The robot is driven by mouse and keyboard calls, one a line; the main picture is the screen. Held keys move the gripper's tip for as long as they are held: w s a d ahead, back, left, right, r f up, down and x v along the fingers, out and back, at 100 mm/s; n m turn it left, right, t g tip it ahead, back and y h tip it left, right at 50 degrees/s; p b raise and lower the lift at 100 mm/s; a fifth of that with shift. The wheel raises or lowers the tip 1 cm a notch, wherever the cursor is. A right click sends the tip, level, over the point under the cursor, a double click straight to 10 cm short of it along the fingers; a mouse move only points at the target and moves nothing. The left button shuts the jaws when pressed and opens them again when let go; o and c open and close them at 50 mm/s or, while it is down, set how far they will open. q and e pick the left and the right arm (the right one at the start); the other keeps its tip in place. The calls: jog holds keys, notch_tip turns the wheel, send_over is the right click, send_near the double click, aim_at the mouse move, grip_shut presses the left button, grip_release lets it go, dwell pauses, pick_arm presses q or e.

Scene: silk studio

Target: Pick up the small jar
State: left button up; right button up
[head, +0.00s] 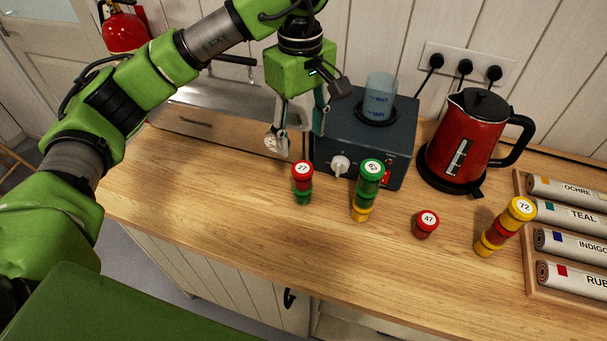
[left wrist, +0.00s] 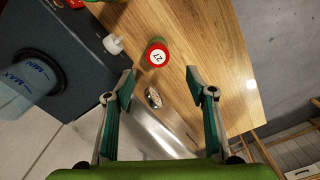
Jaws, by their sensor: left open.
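The shortest jar is a red one (head: 425,225) with a lid marked 47, standing alone on the wooden counter in the head view. My left gripper (head: 298,132) is open and empty, pointing down above the counter's back part, behind the 27 stack. In the left wrist view the 27 lid (left wrist: 157,57) shows beyond the open left fingertips (left wrist: 161,78). My right gripper is not in view.
A dark appliance (head: 390,140) with a white knob and a clear bluish cup stands behind the jars. A red kettle (head: 466,140) is right of it. A wooden rack of labelled rolls (head: 548,268) is at the right. The counter's front left is clear.

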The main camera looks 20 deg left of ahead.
aim_at(303, 168)
pick_arm(q)
notch_tip(303, 168, down, 6)
jog(key=shift+r+p, duration=0.1)
jog(key=shift+p, duration=0.6)
jog(key=shift+f+p, duration=0.25)
jog(key=shift+p, duration=0.05)
notch_tip(303, 168, down, 4)
jog(key=shift+w+d+f+p, duration=0.1)
jog(key=shift+w+p, duration=0.05)
jog(key=shift+p, duration=1)
jog(key=shift+f, duration=0.25)
jog(key=c, duration=1.2)
